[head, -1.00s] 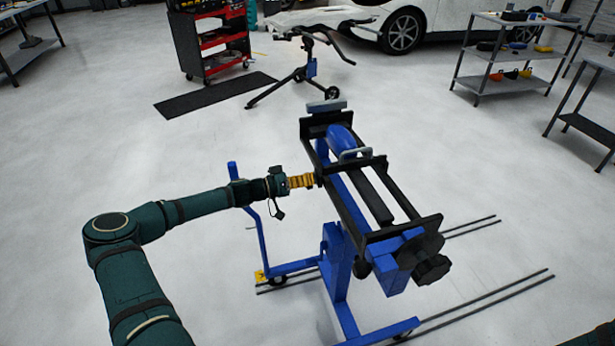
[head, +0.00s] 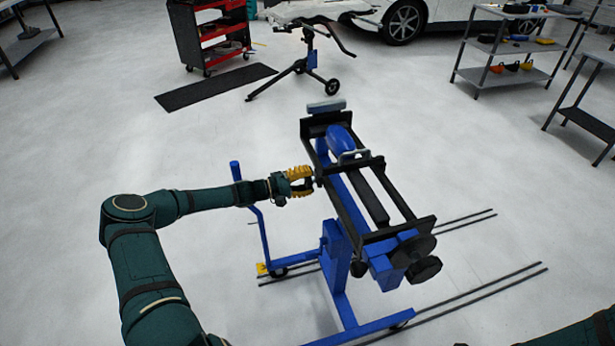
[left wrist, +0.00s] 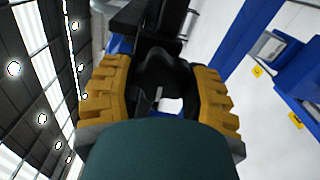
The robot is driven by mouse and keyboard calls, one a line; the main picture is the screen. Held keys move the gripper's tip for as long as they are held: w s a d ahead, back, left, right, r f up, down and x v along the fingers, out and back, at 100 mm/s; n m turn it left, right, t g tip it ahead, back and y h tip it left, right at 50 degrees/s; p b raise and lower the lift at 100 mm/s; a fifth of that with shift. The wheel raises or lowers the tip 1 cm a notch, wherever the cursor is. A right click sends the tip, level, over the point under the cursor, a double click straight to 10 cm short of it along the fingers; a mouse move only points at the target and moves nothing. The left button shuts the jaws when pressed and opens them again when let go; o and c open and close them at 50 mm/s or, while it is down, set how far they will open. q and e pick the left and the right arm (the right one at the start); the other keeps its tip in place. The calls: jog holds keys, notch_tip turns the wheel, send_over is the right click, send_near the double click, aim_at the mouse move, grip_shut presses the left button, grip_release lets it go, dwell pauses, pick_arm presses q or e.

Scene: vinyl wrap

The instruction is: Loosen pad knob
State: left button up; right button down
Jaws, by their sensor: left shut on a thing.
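A blue and black stand has a black clamp frame (head: 347,204) on top, with a blue rounded piece (head: 341,139) between its rails. My left gripper (head: 303,181) reaches the frame's left side from the left. Its yellow ribbed fingers are shut on a black pad knob, which shows between them in the left wrist view (left wrist: 162,68). The fingers hide much of the knob in the head view. A larger black knob (head: 423,269) sits at the frame's near right end, apart from the gripper. My right gripper is out of view; only a bit of that arm shows at the lower right.
The stand's blue post (head: 336,250) and base legs are below the frame. A blue handle bar (head: 251,215) rises left of it, under my left forearm. A second stand (head: 308,65), a red tool cart (head: 212,35) and shelves (head: 497,50) are farther back. The floor left is clear.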

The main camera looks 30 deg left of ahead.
pick_arm(q)
jog(key=n+p, duration=0.1)
jog(key=n, duration=0.3)
jog(key=shift+n+p, duration=0.3)
jog(key=shift+p, duration=0.05)
jog(key=n+p, duration=0.1)
jog(key=n, duration=0.2)
jog(key=shift+f+n, duration=0.1)
jog(key=shift+n, duration=0.3)
jog(key=n, duration=0.4)
jog(key=shift+s+d+p, duration=0.1)
jog(key=shift+p, duration=0.3)
jog(key=shift+f+n, duration=0.1)
jog(key=shift+n, duration=2)
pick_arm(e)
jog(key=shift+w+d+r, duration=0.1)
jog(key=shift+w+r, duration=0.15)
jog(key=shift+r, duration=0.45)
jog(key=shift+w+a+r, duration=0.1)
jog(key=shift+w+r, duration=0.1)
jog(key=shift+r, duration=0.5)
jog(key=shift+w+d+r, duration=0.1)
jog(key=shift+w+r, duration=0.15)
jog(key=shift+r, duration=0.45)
pick_arm(q)
jog(key=shift+s, duration=0.1)
jog(key=o, duration=1.2)
jog(key=v, duration=1.2)
jog(key=shift+d, duration=0.1)
